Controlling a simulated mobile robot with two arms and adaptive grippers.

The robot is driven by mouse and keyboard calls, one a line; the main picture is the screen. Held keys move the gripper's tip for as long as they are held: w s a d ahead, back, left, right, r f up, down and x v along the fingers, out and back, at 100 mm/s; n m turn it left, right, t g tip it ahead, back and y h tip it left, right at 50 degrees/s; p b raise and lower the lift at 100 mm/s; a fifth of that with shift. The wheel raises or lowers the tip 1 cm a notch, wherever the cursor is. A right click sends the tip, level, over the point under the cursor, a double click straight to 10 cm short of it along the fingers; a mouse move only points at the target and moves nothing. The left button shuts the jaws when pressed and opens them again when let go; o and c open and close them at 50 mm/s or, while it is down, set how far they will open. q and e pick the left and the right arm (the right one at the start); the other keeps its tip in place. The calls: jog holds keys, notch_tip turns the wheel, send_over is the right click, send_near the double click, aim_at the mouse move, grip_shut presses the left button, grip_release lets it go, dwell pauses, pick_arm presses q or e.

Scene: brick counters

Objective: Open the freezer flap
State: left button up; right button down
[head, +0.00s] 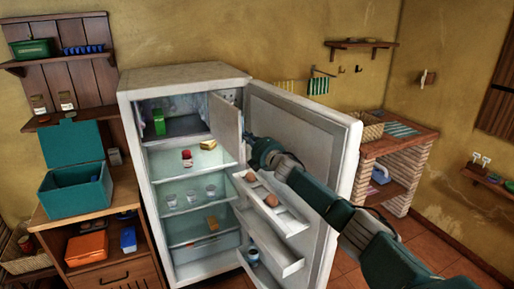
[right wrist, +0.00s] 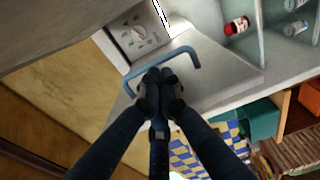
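The white fridge (head: 190,80) stands with its big door (head: 305,130) swung open to the right. At its top left is the freezer compartment (head: 182,124), with its inside showing. The freezer flap (head: 226,122) is hinged at the compartment's right side and stands swung outward. In the right wrist view, the flap (right wrist: 215,75) carries a blue bar handle (right wrist: 188,60). My right gripper (right wrist: 158,92) has its dark fingers close together around the handle's bar. In the head view my right gripper (head: 258,152) is at the flap's lower right edge. My left gripper is out of view.
A green box (head: 159,122) is in the freezer. Shelves below hold glasses (head: 191,194) and small foods. The fridge door's racks (head: 270,205) hold eggs and a jar, close to my right arm. A wooden cabinet (head: 95,225) with a teal box stands at left.

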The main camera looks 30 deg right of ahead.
jog(key=s+a, duration=0.1)
jog(key=s, duration=0.9)
jog(key=s+a+f+m+g, duration=0.3)
jog(key=s+a+f+m, duration=0.1)
jog(key=s+a+f, duration=0.6)
jog(key=s+a+f+m+g, duration=0.3)
jog(key=s+a+f, duration=0.2)
jog(key=a+f, duration=0.5)
jog(key=s+a+f+m+g, duration=0.3)
jog(key=s, duration=0.8)
jog(key=s+a+f+m+g+y, duration=0.1)
jog(key=s+a+f+m+g, duration=0.15)
jog(key=s, duration=0.85)
jog(key=s+a+f+m+g, duration=0.2)
jog(key=s+f+m+g, duration=0.1)
jog(key=s, duration=0.8)
notch_tip(320, 180, down, 33)
jog(key=s+g+b, duration=0.1)
jog(key=s+b, duration=0.1)
jog(key=b, duration=0.3)
jog(key=s+d+f+g+b, duration=0.1)
jog(key=s+f+b, duration=0.3)
jog(key=s+f, duration=1.3)
notch_tip(320, 180, down, 2)
jog(key=shift+d+n, duration=0.35)
jog(key=shift+d, duration=0.55)
